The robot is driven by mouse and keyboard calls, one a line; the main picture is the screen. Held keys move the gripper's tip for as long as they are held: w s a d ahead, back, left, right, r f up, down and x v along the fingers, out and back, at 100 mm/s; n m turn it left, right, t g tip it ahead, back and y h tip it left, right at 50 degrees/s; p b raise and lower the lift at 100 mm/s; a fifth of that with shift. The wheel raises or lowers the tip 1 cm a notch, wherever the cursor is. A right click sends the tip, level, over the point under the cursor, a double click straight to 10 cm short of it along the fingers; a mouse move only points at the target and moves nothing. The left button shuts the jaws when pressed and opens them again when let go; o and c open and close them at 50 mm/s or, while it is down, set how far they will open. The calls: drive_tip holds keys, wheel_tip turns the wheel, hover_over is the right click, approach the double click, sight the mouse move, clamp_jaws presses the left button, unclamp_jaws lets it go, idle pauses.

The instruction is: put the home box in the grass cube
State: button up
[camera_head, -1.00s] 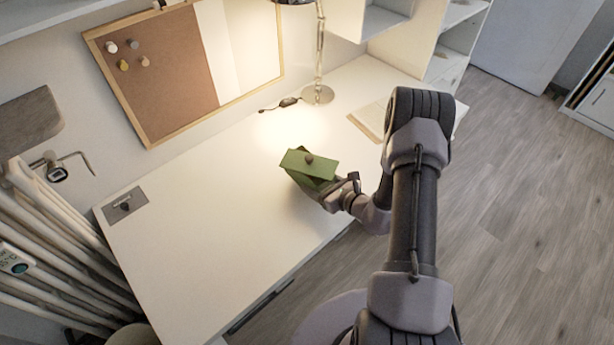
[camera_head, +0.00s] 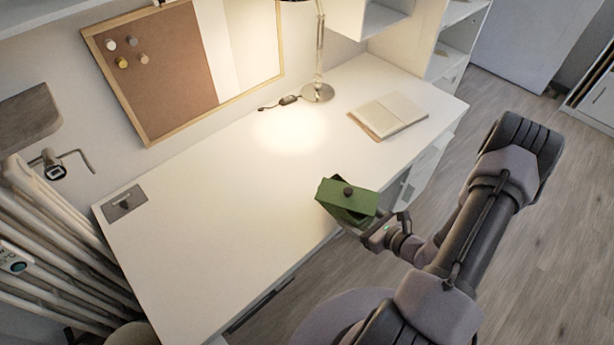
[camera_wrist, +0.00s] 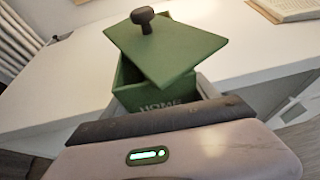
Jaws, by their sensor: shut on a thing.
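The home box (camera_head: 350,206) is a green box with a dark knob on its lid. My gripper (camera_head: 368,226) is shut on it and holds it over the front edge of the desk. In the wrist view the home box (camera_wrist: 150,88) shows the word HOME on its near side, partly hidden by my gripper (camera_wrist: 165,110). Its lid sits skewed across the top and leaves part of the opening showing. I see no grass cube in these views.
The white desk (camera_head: 230,210) is mostly clear. A lamp (camera_head: 318,92) stands at the back, and an open book (camera_head: 390,115) lies at the right end. A corkboard (camera_head: 155,75) is on the wall. White radiator pipes (camera_head: 60,245) are at the left. Open floor (camera_head: 530,220) lies to the right.

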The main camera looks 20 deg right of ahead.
sight(366, 225)
drive_tip(key=shift+s+d, duration=0.25)
drive_tip(key=shift+s, duration=0.65)
drive_tip(key=shift+s+d, duration=0.25)
drive_tip(key=shift+s, duration=0.65)
